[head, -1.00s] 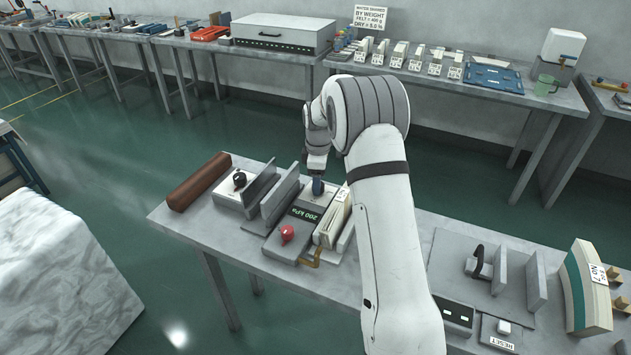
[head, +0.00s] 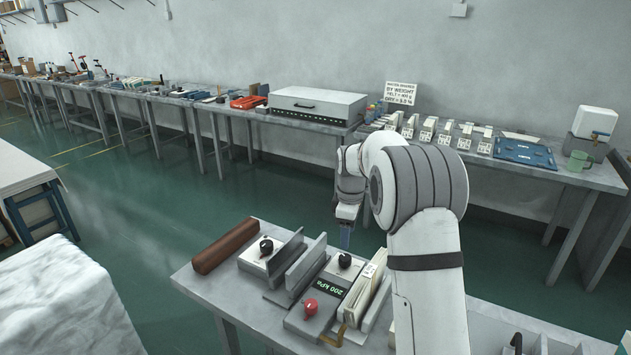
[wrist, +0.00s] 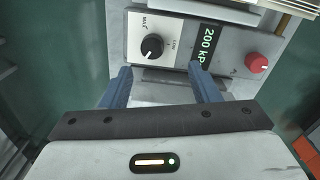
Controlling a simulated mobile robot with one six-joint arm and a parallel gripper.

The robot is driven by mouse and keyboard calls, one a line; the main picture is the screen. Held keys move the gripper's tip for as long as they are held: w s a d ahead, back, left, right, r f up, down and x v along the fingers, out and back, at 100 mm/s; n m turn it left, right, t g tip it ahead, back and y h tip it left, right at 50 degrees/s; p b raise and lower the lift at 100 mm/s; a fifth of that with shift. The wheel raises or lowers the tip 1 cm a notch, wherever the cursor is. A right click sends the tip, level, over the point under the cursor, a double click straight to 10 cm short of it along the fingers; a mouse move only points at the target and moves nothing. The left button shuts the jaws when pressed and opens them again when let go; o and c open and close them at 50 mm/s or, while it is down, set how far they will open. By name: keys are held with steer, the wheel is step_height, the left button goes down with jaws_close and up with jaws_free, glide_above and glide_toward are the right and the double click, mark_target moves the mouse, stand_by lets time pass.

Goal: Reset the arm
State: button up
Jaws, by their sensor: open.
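My arm reaches up from the bottom right of the head view. My gripper (head: 345,238) hangs above the far edge of the near table, beyond the pressure unit. In the wrist view my gripper (wrist: 161,80) shows two blue fingers spread apart with nothing between them. Below the fingers is the panel with a black knob (wrist: 152,46), a 200 kPa display (wrist: 208,42) and a red knob (wrist: 257,63). In the head view the red knob (head: 311,307), display (head: 326,289) and black knob (head: 345,260) sit on the same unit. My arm hides part of the table's right.
The near table (head: 215,287) also holds a brown roll (head: 226,246), upright grey plates (head: 300,265) and pale boards (head: 362,292).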

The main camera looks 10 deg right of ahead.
steer(key=s+r+m, duration=0.4)
steer(key=s+r, duration=0.3)
steer(key=s, duration=0.3)
steer(key=s+m+t, duration=0.2)
steer(key=s+m, duration=0.7)
steer(key=s, duration=1.7)
steer(key=shift+s+a+f, duration=0.2)
steer(key=shift+a+f, duration=0.15)
steer(key=shift+a, duration=0.1)
